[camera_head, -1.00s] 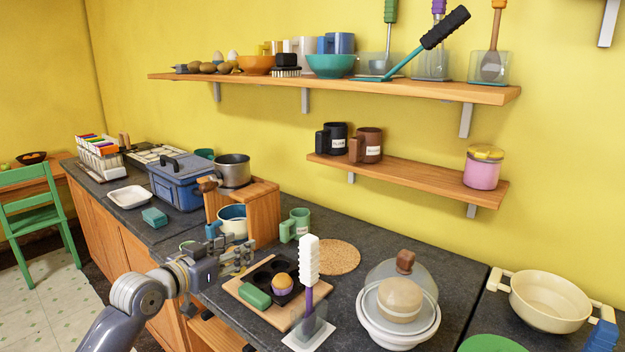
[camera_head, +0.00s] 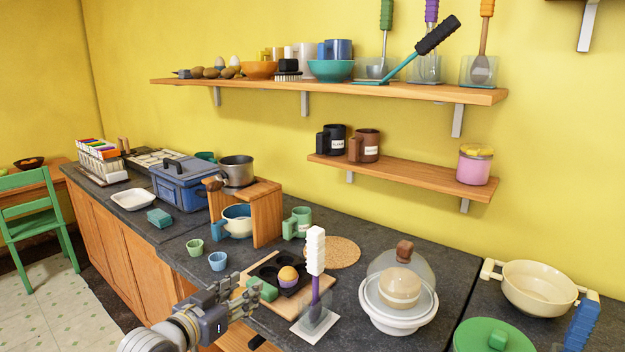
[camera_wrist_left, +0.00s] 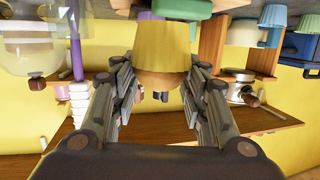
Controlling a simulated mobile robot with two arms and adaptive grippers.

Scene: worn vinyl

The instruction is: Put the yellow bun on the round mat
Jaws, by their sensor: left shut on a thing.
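The yellow bun (camera_wrist_left: 160,50) has a yellow tapered wrapper and a tan domed top, and shows upside down in the left wrist view. My left gripper (camera_wrist_left: 160,92) is shut on it, one finger on each side. In the head view my left gripper (camera_head: 240,297) is at the counter's front edge, left of the wooden board; the held bun cannot be made out there. The round mat (camera_head: 335,252) is a bare cork disc on the counter, behind the board. My right gripper is not in view.
A holder with a white-handled utensil (camera_head: 315,250) stands nearby. A glass-domed dish (camera_head: 400,313) is to the right, a green mug (camera_head: 298,222) left of the mat.

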